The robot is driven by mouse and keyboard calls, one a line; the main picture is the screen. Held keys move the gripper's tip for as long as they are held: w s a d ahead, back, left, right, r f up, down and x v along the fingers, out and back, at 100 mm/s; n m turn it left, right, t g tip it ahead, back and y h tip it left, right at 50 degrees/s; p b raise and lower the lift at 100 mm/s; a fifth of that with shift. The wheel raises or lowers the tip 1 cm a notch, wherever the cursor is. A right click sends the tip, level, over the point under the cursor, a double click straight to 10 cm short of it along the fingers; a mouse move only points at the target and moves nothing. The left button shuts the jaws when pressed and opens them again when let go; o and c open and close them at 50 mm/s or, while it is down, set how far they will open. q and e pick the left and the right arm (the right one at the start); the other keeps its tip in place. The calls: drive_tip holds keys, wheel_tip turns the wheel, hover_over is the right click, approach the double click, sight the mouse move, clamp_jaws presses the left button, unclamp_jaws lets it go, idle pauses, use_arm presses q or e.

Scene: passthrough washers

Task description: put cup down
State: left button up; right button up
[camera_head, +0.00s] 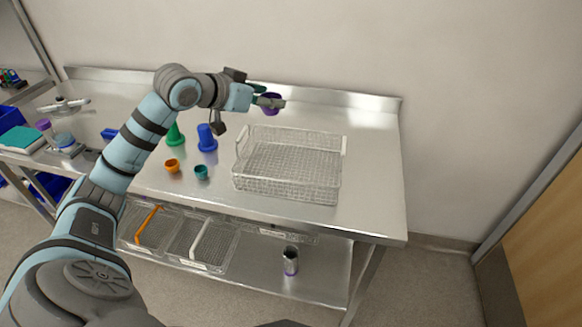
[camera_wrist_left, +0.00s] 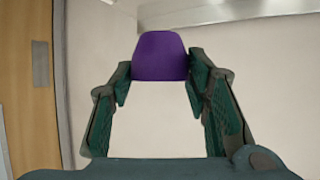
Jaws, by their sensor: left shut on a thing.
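A purple cup (camera_head: 272,97) is held in my left gripper (camera_head: 268,101), near the back of the steel table and above the back edge of the wire basket. In the left wrist view the purple cup (camera_wrist_left: 160,57) sits between the two fingertips of my left gripper (camera_wrist_left: 160,72), which are shut on it from both sides. In the head view the fingers hide part of the cup. I cannot tell its exact height above the table. My right gripper is not in view.
An empty wire basket (camera_head: 236,180) stands on the steel table (camera_head: 375,190). Orange (camera_head: 172,166) and teal (camera_head: 201,172) cups, a blue cone-like piece (camera_head: 207,138) and a green one (camera_head: 175,135) stand left of it. The table is clear to the basket's right.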

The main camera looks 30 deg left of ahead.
use_arm(q)
drive_tip(key=w+a+r+n+y, duration=0.2)
drive_tip(key=a, duration=0.2)
wheel_tip(320, 180, down, 20)
drive_tip(key=b, duration=0.3)
drive_tip(key=shift+s+r+b, duration=0.2)
drive_tip(key=shift+s+b, duration=0.15)
drive_tip(key=shift+s, duration=0.05)
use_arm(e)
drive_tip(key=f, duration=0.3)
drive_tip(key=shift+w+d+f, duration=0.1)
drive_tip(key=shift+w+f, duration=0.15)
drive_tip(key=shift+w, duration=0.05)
use_arm(q)
drive_tip(key=shift+d, duration=0.1)
drive_tip(key=shift+f, duration=0.55)
drive_tip(key=o, duration=1)
drive_tip(key=shift+o, duration=0.2)
